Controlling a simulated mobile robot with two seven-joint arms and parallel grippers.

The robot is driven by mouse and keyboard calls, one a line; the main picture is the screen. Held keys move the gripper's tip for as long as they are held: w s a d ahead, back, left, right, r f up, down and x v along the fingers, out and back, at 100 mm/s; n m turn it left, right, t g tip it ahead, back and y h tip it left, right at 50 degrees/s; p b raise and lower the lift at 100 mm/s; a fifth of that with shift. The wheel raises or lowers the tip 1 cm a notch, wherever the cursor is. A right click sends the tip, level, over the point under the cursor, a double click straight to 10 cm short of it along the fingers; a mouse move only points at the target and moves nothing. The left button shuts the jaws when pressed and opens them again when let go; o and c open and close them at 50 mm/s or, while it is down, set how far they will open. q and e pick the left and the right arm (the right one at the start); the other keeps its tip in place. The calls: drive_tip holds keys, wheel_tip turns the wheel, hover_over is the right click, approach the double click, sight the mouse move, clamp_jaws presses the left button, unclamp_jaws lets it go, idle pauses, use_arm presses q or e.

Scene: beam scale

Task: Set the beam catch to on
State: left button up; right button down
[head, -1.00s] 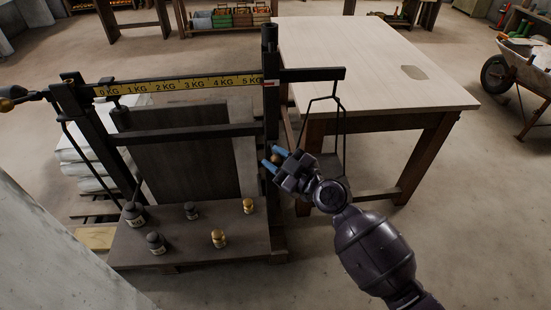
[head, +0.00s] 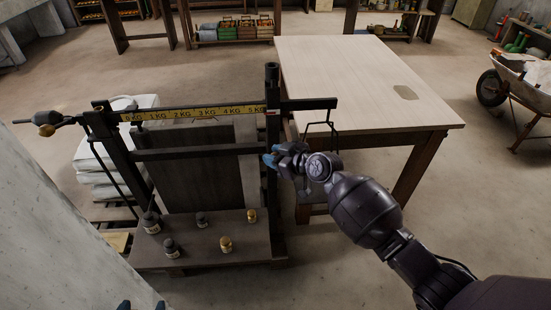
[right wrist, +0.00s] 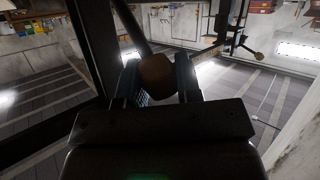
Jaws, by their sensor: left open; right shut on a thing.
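The beam scale has a dark frame and a beam with a yellow strip (head: 195,113) marked in KG. My right gripper (head: 270,157) is at the frame's right post (head: 272,112), below the beam's right part. In the right wrist view its fingers are shut on a round brown knob (right wrist: 157,76) on a dark rod (right wrist: 133,28), seemingly the beam catch handle. The head view hides this knob behind the gripper, and the catch's setting cannot be read. The tips of my left gripper (head: 143,305) show apart at the bottom edge, away from the scale.
Several dark and brass weights (head: 226,244) stand on the scale's platform (head: 200,258). A pale wooden table (head: 360,75) stands close to the right, with a hanger (head: 320,130) from the beam end before it. White sacks (head: 90,165) lie at the left. A wheelbarrow (head: 520,85) is far right.

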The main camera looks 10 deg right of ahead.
use_arm(q)
drive_tip(key=shift+w+r+p, duration=0.3)
drive_tip(key=shift+r+p, duration=0.1)
drive_tip(key=shift+r, duration=0.5)
use_arm(e)
drive_tip(key=shift+w+r+m+g, duration=0.4)
drive_tip(key=shift+w+r+g, duration=0.1)
drive_tip(key=shift+w, duration=0.2)
drive_tip(key=c, duration=0.8)
unclamp_jaws()
use_arm(q)
drive_tip(key=shift+s+f, duration=0.15)
drive_tip(key=shift+s, duration=0.1)
drive_tip(key=shift+w+r, duration=0.25)
drive_tip(key=shift+r, duration=0.05)
use_arm(e)
drive_tip(key=v, duration=1)
drive_tip(key=shift+s+d+r, duration=0.15)
drive_tip(key=shift+s+r, duration=0.05)
drive_tip(key=shift+r, duration=0.05)
drive_tip(key=shift+c, duration=0.3)
